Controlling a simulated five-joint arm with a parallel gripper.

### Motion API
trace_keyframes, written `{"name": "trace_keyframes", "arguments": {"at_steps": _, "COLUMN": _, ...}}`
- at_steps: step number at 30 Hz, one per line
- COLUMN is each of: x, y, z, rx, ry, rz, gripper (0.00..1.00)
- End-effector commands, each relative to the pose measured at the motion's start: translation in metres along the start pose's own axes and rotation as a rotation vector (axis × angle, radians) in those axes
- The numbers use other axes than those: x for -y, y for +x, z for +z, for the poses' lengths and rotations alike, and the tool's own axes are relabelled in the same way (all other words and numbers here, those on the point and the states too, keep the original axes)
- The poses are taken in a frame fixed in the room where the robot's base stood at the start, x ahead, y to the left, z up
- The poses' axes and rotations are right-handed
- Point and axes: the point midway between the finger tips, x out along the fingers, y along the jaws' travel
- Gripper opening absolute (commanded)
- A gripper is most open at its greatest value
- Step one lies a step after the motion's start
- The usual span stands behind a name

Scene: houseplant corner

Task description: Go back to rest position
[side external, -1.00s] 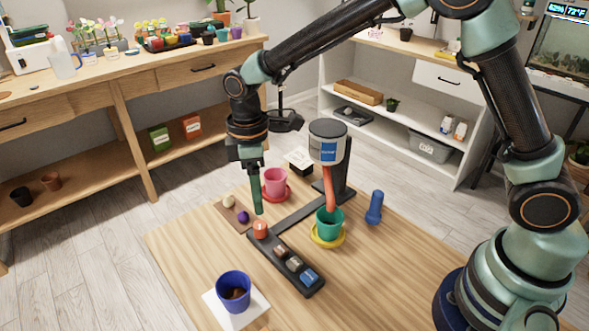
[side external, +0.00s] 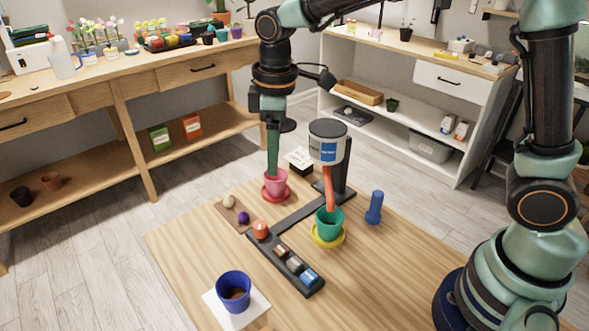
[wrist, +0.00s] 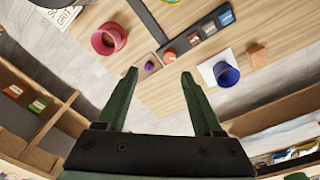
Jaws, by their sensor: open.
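My gripper (side external: 273,172) is raised above the far left part of the wooden table, fingers pointing down. In the side external view its tips overlap the pink pot (side external: 276,184) on its red saucer (side external: 288,194). In the wrist view my gripper (wrist: 160,74) shows two green fingers spread apart with nothing between them. There the pink pot (wrist: 107,40) lies off to the upper left, clear of the fingers.
A dispenser (side external: 328,142) stands over a green pot (side external: 329,221) on a yellow saucer (side external: 343,237). A black rack (side external: 265,246) holds small items. A blue pot (side external: 233,285) stands on a white mat (side external: 258,304). A blue upright object (side external: 374,207) is at right.

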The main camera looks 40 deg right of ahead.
Motion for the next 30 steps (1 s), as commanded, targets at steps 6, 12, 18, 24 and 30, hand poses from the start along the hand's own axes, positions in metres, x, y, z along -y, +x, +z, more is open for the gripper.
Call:
{"name": "trace_keyframes", "arguments": {"at_steps": 6, "x": -0.012, "y": -0.044, "z": 0.054, "rx": -0.11, "ry": 0.244, "rz": 0.067, "gripper": 0.68}}
{"name": "trace_keyframes", "arguments": {"at_steps": 12, "x": -0.012, "y": -0.066, "z": 0.103, "rx": -0.21, "ry": 0.462, "rz": 0.12, "gripper": 0.68}}
{"name": "trace_keyframes", "arguments": {"at_steps": 18, "x": -0.007, "y": -0.074, "z": 0.147, "rx": -0.312, "ry": 0.665, "rz": 0.167, "gripper": 0.68}}
{"name": "trace_keyframes", "arguments": {"at_steps": 24, "x": -0.003, "y": -0.071, "z": 0.172, "rx": -0.379, "ry": 0.795, "rz": 0.195, "gripper": 0.68}}
{"name": "trace_keyframes", "arguments": {"at_steps": 30, "x": -0.001, "y": -0.07, "z": 0.179, "rx": -0.397, "ry": 0.832, "rz": 0.201, "gripper": 0.68}}
